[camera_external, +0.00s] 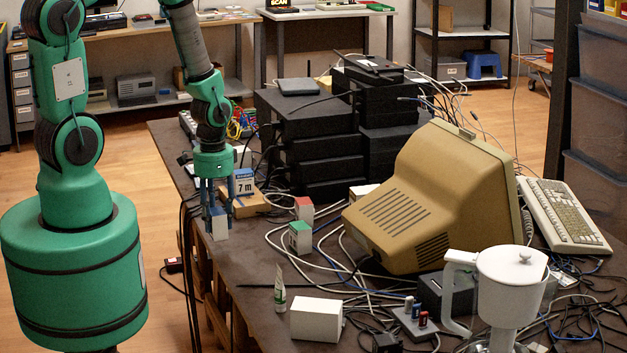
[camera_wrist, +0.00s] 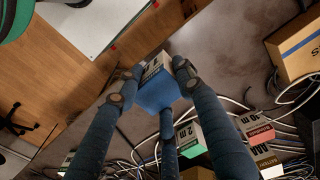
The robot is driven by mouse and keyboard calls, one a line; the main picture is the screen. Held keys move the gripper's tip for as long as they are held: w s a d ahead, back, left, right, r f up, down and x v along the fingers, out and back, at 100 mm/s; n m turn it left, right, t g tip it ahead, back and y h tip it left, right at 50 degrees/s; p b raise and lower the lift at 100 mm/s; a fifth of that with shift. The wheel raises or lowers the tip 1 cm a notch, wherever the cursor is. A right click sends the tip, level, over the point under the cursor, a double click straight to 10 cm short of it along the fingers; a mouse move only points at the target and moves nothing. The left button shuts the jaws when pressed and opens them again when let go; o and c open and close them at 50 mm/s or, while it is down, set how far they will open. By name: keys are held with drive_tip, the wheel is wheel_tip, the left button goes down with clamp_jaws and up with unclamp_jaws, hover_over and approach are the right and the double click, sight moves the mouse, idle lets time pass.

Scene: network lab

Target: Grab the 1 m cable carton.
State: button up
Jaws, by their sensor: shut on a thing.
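My gripper (camera_external: 217,215) points down over the left edge of the dark table, its blue fingers shut on a small carton. The held carton (camera_external: 219,229) shows a pale side low between the fingers. In the wrist view the held carton (camera_wrist: 157,93) has a blue face and a white side with a label in metres, whose number I cannot read for sure. Whether it touches the table is hard to tell. A green-topped carton (camera_external: 300,237), marked 2 m in the wrist view (camera_wrist: 190,136), and a red-topped carton (camera_external: 304,209) stand to the right.
A blue and white 7 m box (camera_external: 244,181) and a brown box (camera_external: 248,204) stand just behind my gripper. Loose cables, stacked black devices (camera_external: 315,140) and a beige monitor (camera_external: 440,195) crowd the table to the right. A white box (camera_external: 316,320) lies at the front.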

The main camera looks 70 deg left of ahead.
drive_tip(key=s+d, duration=0.2)
drive_tip(key=s, duration=0.5)
drive_tip(key=shift+d+r+p, duration=0.3)
drive_tip(key=shift+d+p, duration=0.05)
drive_tip(key=shift+p, duration=0.05)
